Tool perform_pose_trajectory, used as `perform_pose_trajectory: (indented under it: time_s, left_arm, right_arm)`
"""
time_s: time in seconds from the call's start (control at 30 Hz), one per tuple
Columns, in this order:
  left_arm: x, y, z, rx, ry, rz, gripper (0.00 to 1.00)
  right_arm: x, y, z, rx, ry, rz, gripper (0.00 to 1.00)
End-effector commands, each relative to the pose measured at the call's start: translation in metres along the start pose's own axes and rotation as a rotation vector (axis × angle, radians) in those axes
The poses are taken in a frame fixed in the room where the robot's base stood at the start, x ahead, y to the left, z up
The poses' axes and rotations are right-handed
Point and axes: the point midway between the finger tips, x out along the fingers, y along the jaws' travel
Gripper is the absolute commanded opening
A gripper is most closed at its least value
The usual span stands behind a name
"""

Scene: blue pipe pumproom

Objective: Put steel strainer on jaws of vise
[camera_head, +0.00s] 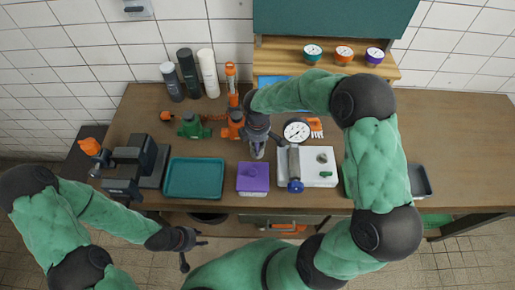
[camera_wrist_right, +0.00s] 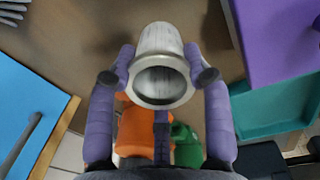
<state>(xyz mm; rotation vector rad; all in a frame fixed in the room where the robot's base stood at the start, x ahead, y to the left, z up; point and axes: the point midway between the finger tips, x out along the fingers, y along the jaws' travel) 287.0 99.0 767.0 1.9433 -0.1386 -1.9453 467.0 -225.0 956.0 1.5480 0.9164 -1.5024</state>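The steel strainer (camera_wrist_right: 160,50), a grey metal cup with a flanged rim, is between the fingers of my right gripper (camera_wrist_right: 163,72) in the right wrist view. Both fingertips press against its sides. In the head view, my right gripper (camera_head: 258,138) points down over the bench behind the purple box, and the strainer (camera_head: 257,151) shows small below it. The dark vise (camera_head: 125,165) stands at the bench's left end, well left of the strainer; the gap between its jaws is not clear. My left gripper (camera_head: 190,248) is open and empty in front of the bench.
A teal tray (camera_head: 194,178) and a purple box (camera_head: 253,178) lie between vise and right gripper. Green and orange fittings (camera_head: 194,127) stand behind. A white block (camera_head: 318,166), a metal cylinder with a blue end (camera_head: 294,166) and a gauge (camera_head: 296,130) are to the right.

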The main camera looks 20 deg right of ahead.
Motion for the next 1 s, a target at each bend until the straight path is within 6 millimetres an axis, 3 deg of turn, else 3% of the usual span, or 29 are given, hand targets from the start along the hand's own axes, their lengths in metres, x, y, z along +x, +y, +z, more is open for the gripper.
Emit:
perform_pose_trajectory:
  time_s: [0.07,0.47,0.63,1.0]
  left_arm:
    - [0.000,0.000,0.000,0.000,0.000,0.000,0.40]
    - [-0.002,0.001,0.000,0.000,0.000,0.000,0.40]
    - [-0.007,0.002,0.000,0.000,0.000,0.000,0.40]
    - [-0.018,0.006,0.001,0.000,0.000,0.000,0.40]
  right_arm:
    - [0.000,0.000,0.000,0.000,0.000,-0.001,0.09]
    - [-0.012,0.001,0.000,0.000,0.000,0.001,0.08]
    - [-0.035,0.002,0.000,0.001,0.001,0.003,0.08]
    - [-0.098,-0.047,0.009,-0.001,0.001,0.004,0.08]
